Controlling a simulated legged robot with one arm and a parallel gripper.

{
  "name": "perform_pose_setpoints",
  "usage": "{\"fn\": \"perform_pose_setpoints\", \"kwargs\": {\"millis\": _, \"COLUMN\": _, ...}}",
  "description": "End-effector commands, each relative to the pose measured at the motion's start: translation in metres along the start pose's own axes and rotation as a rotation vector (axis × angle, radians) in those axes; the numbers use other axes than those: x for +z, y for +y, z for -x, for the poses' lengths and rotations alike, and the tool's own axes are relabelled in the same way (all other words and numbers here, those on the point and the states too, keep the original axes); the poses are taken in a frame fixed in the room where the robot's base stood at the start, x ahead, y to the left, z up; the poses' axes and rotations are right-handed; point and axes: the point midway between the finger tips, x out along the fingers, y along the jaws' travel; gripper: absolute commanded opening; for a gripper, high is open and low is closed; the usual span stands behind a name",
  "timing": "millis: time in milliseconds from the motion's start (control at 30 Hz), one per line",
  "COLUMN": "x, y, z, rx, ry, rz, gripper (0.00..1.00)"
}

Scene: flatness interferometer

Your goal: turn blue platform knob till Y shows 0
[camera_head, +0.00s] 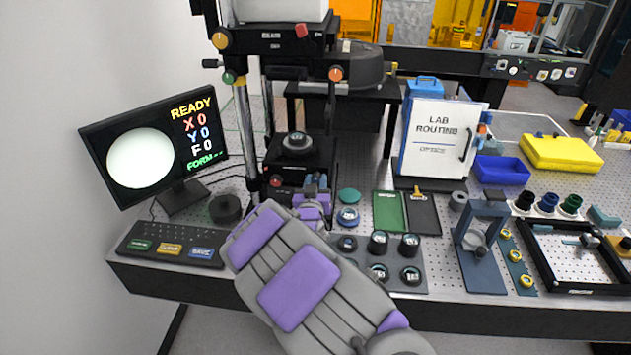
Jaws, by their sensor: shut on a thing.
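The monitor (140,158) at the left shows READY, X 0, Y 0, F 0 and FORM with dashes, beside a plain white disc. The interferometer platform (290,158) stands in the middle, with a round dark part (297,142) on top and a red knob (276,182) low at its front. My gripper (316,183) is at the platform's front right, shut on the blue platform knob. The knob is mostly hidden by my fingers, and its turn angle cannot be told.
A keyboard with colored keys (168,244) and a black round piece (225,209) lie left of my arm. A tray of round optics (395,262) lies right of it. The white LAB ROUTING binder (437,140) stands behind. Orange knobs (335,74) project from the stand above.

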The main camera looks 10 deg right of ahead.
Motion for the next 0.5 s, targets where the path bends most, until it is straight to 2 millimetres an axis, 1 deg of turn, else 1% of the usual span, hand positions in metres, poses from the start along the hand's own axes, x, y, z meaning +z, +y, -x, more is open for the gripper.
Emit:
{"fn": "perform_pose_setpoints", "kwargs": {"millis": 33, "x": -0.0093, "y": -0.0025, "z": -0.0011, "rx": -0.004, "ry": 0.02, "rz": 0.001, "gripper": 0.03}}
{"fn": "perform_pose_setpoints", "kwargs": {"millis": 467, "x": -0.0106, "y": -0.004, "z": -0.001, "rx": -0.006, "ry": 0.024, "rz": 0.012, "gripper": 0.03}}
{"fn": "perform_pose_setpoints", "kwargs": {"millis": 500, "x": -0.0107, "y": -0.0041, "z": -0.001, "rx": -0.006, "ry": 0.024, "rz": 0.011, "gripper": 0.34}}
